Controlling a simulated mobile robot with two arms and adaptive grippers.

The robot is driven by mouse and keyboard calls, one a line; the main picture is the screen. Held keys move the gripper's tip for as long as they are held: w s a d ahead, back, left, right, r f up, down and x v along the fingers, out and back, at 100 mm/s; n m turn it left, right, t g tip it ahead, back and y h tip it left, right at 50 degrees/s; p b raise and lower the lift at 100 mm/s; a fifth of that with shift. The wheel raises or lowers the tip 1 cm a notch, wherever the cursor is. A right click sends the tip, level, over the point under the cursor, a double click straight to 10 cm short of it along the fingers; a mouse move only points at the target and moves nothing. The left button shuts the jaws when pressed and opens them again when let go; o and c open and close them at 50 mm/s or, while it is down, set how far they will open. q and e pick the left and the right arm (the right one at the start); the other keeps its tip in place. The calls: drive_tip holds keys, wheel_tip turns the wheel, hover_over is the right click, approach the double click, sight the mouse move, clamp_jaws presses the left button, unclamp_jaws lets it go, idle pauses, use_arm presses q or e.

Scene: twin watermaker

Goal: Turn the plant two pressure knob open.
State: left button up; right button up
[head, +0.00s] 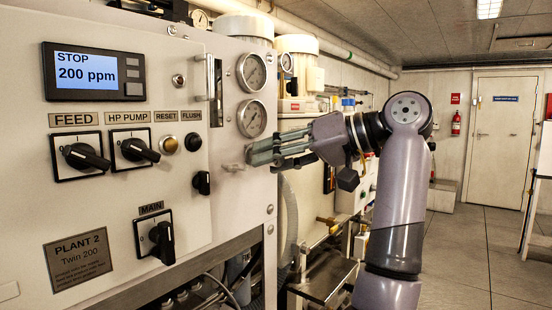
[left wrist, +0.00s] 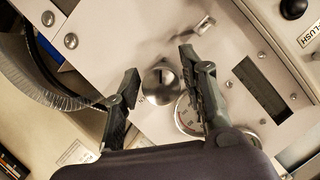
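The plant two panel (head: 35,190) carries a "PLANT 2 Twin 200" label. A small silver knob (head: 233,167) sits on its right part, below two round gauges; it looks like the pressure knob. In the left wrist view the round metal knob (left wrist: 161,82) shows between the fingertips, with a dark mark on its face. My left gripper (head: 255,152) is open in front of the panel at this knob, fingers apart on either side of it. I cannot tell whether either finger touches it. My right gripper is not in view.
The lower gauge (head: 252,118) is close above my left gripper; the upper gauge (head: 252,72) is higher. A flow meter (head: 214,85) and black switches (head: 86,157) are to the left. Pipes and a second machine stand behind. Open floor (head: 465,255) lies at the right.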

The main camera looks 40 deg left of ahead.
use_arm(q)
drive_tip(key=shift+o, duration=0.9)
drive_tip(key=shift+r, duration=0.15)
wheel_tip(320, 180, up, 10)
drive_tip(key=shift+f, duration=0.1)
